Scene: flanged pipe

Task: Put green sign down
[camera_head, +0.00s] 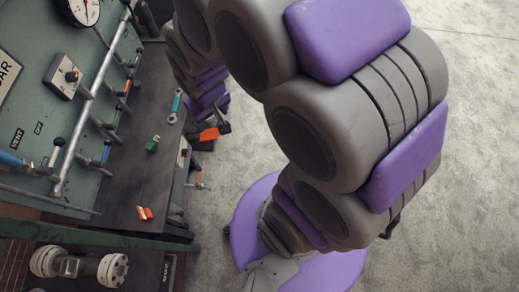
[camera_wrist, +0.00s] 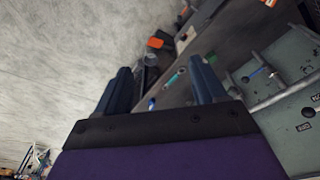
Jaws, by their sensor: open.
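My gripper (camera_wrist: 160,66) is open in the wrist view, with its two dark blue fingers wide apart and nothing held between them. I cannot make out a clear green sign in either view. A small green item (camera_head: 152,144) lies on the dark bench top (camera_head: 125,185) in the head view; it is too small to tell what it is. A teal tool (camera_head: 175,105) lies farther back on the bench. It also shows in the wrist view (camera_wrist: 174,79), beyond the gap between the fingers. In the head view my arm hides most of the gripper.
A green panel (camera_head: 105,60) with a gauge (camera_head: 78,10), pipes and valves rises along the left. An orange item (camera_head: 145,213) lies on the bench. Another orange item (camera_head: 209,134) is beyond the bench's right edge. A flanged pipe (camera_head: 80,265) is at lower left. Grey floor is open at right.

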